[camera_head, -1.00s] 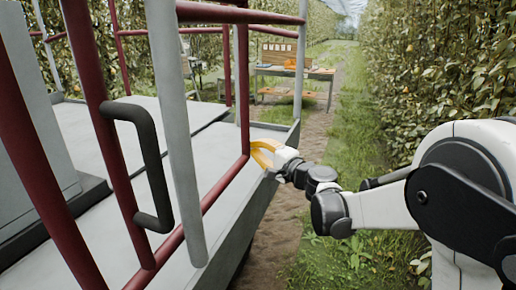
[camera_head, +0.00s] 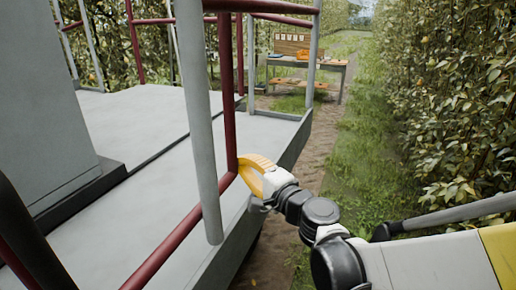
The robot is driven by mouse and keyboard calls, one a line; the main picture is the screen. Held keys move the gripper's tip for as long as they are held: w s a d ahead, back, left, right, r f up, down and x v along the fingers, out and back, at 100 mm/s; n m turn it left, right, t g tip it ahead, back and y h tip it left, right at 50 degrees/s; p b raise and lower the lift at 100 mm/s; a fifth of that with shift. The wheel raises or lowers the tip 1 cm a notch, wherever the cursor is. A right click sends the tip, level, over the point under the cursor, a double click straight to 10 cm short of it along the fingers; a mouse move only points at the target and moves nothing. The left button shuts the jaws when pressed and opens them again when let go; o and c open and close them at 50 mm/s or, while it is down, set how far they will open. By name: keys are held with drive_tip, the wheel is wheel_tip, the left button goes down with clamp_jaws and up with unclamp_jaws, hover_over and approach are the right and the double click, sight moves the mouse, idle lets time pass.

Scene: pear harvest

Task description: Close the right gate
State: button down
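The right gate is a red tube frame (camera_head: 229,95) at the platform's side. Its upright and its lower bar meet in a corner near the middle of the view. A grey post (camera_head: 200,120) passes in front of its upper part. My gripper (camera_head: 243,171), with yellow fingers, is right at that lower corner, on the outer side. The fingertips look close to or against the red tube, but the contact is not clear. I cannot tell whether the fingers are shut on it. The near end of the gate runs out of view at the bottom.
The grey platform deck (camera_head: 145,115) lies to the left, with a large grey box (camera_head: 40,110) on it. A wooden table (camera_head: 310,65) stands farther back. A dense hedge of trees (camera_head: 450,110) borders the grass path (camera_head: 365,150) on the right.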

sight(221, 190)
drive_tip(key=s+a, duration=0.4)
drive_tip(key=s, duration=0.6)
drive_tip(key=shift+s+p, duration=0.35)
